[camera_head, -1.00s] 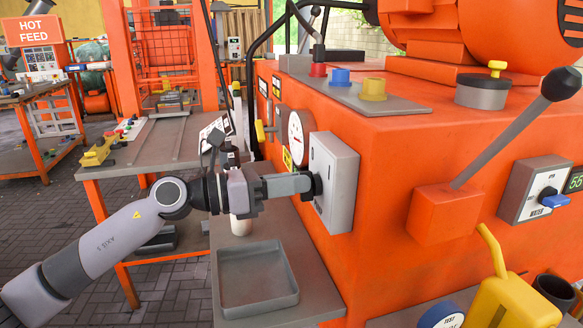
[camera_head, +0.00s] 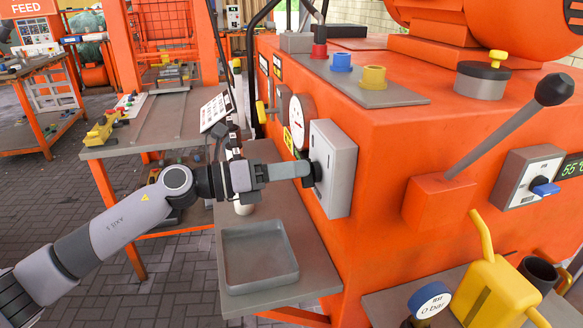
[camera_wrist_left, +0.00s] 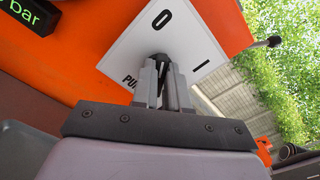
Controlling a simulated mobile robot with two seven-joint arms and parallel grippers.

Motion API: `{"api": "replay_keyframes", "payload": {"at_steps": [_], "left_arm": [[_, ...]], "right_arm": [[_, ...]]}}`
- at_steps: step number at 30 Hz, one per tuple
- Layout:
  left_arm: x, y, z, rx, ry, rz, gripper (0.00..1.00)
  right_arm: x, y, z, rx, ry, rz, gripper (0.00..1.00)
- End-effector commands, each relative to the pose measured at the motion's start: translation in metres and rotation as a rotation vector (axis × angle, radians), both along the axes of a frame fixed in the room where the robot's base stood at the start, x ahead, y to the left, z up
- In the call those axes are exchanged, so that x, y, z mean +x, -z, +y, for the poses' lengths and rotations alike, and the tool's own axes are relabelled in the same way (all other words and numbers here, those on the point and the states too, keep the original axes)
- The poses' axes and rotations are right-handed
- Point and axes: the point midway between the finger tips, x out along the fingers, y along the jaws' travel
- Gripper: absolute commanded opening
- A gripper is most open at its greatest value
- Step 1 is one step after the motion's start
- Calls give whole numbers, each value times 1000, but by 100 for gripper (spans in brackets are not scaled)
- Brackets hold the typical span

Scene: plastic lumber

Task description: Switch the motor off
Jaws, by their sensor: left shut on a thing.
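A grey switch box (camera_head: 335,160) is fixed to the side of the orange machine. A dark knob (camera_head: 316,174) sticks out of its front. My left gripper (camera_head: 305,170) reaches it from the left and is shut on this knob. In the left wrist view the fingers (camera_wrist_left: 163,72) close around the knob, which they mostly hide. The switch plate (camera_wrist_left: 150,40) there shows the marks "O" and "I" and a word starting "PU"; the rest is hidden. No label reading "motor" is legible. My right gripper is not in view.
A grey tray (camera_head: 258,255) sits on a shelf below the arm. A round gauge (camera_head: 300,122) is just behind the switch box.

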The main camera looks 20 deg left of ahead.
Motion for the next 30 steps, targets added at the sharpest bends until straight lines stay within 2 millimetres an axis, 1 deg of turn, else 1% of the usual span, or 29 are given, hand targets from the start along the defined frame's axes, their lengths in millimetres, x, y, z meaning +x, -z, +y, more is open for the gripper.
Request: {"api": "replay_keyframes", "payload": {"at_steps": [5, 6, 8, 9, 16, 20, 30], "left_arm": [[0, 1, 0, -3, 1, 6, 0], [0, 1, 0, -4, 1, 6, 17], [0, 1, 0, -4, 1, 6, 36], [0, 1, 0, -3, 1, 5, 39], [0, 1, 0, -1, 1, 3, 39], [-3, 2, 5, -1, 0, 4, 39], [-31, 5, 45, 1, -1, 6, 39]], "right_arm": [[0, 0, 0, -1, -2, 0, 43], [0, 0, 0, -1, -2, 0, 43], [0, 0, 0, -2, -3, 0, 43], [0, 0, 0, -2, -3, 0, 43], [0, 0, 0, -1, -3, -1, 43], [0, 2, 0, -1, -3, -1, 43], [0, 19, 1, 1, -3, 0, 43]]}}
